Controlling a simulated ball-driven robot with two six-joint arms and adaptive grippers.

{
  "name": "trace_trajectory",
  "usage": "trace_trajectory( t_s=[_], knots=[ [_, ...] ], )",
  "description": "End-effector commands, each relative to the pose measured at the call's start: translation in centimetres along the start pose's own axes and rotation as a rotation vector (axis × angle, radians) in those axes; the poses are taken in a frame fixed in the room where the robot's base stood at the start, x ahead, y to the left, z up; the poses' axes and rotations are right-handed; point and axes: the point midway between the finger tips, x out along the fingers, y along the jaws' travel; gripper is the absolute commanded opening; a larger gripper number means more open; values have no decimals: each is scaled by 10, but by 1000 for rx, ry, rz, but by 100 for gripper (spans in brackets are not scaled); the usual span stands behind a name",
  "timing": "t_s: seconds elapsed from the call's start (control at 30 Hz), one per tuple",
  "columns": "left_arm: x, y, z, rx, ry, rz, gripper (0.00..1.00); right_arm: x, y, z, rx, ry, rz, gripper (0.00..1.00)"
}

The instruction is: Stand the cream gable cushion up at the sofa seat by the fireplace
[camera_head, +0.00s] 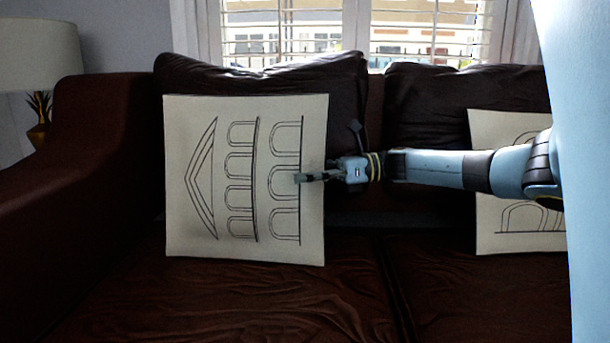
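The cream gable cushion (235,180) stands nearly upright at the left sofa seat (230,300), in front of a dark back cushion (260,80). Its line drawing lies on its side, with the gable pointing left and the arches to the right. My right gripper (308,177) is at the cushion's right edge, at about mid-height. A pale finger overlaps the cushion's front face. I cannot tell whether the other finger is behind the edge or whether the fingers are closed on it. My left gripper is not in view. No fireplace shows.
A second cream cushion (493,200) with arches leans at the right seat, partly behind my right arm. The brown sofa arm (95,170) rises at the left, with a lamp (40,75) beyond it. A shuttered window is behind. The seat front is clear.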

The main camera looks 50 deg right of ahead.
Motion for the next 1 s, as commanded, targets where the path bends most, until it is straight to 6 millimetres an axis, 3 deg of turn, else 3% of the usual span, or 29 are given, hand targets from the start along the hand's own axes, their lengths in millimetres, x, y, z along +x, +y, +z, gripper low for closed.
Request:
trace_trajectory(
  t_s=[0.23,0.5,0.7,1.0],
  knots=[
    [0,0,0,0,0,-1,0,-17,0,-3,2,8,-1,63],
    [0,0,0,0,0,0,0,-77,0,-2,3,7,-2,63],
    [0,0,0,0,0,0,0,-109,-1,-1,1,3,-2,63],
    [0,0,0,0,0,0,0,-121,0,0,0,0,0,63]
  ],
)
